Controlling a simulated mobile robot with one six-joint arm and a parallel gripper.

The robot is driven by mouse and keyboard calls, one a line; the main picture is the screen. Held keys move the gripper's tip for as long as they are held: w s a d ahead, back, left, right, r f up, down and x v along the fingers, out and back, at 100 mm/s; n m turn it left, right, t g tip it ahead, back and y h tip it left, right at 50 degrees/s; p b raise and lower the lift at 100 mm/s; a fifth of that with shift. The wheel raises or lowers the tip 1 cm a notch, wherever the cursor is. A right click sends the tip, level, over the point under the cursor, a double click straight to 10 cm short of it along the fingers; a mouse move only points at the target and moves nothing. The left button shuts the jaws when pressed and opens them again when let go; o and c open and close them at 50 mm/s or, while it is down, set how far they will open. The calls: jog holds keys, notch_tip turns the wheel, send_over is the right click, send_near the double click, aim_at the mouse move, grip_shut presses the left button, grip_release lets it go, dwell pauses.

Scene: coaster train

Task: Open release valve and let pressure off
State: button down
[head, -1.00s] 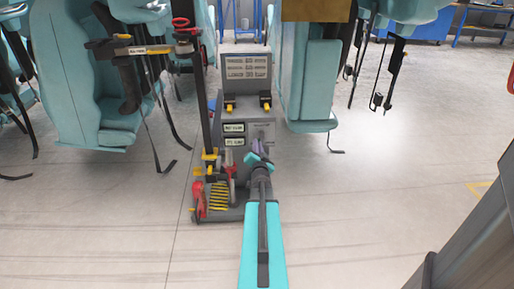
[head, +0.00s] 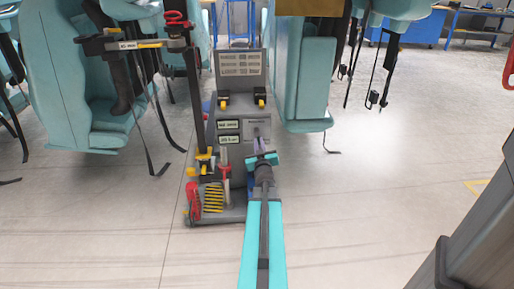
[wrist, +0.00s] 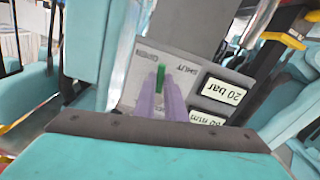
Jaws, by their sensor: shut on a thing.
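The release valve is a small green handle (wrist: 160,76) on a grey panel with OPEN and SHUT markings, upside down in the wrist view. My gripper (wrist: 160,92) has its two purple fingers closed on either side of the handle. The handle lies nearly upright in that picture, between the two words. In the head view my gripper (head: 262,147) is at the front panel of the grey cart (head: 240,95), and it hides the valve. A second display (wrist: 206,117), in mm, is partly hidden.
A dark post (head: 195,100) with a red-topped horizontal arm stands at the cart's left. Teal seats with hanging straps (head: 313,80) flank the cart.

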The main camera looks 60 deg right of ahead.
jog(key=shift+s+d+r+n+b, duration=0.2)
jog(key=shift+s+n+b, duration=0.1)
jog(key=shift+n, duration=0.85)
jog(key=shift+s+d+r+n+b, duration=0.15)
jog(key=shift+s+d+n+b, duration=0.15)
jog(key=shift+n, duration=0.8)
jog(key=shift+s+d+r+n+b, duration=0.1)
jog(key=shift+s+r+n+b, duration=0.2)
jog(key=shift+n, duration=0.85)
jog(key=shift+w+f, duration=0.1)
jog(key=c, duration=1.8)
grip_release()
jog(key=shift+a, duration=0.1)
jog(key=p+v, duration=0.2)
jog(key=v, duration=0.4)
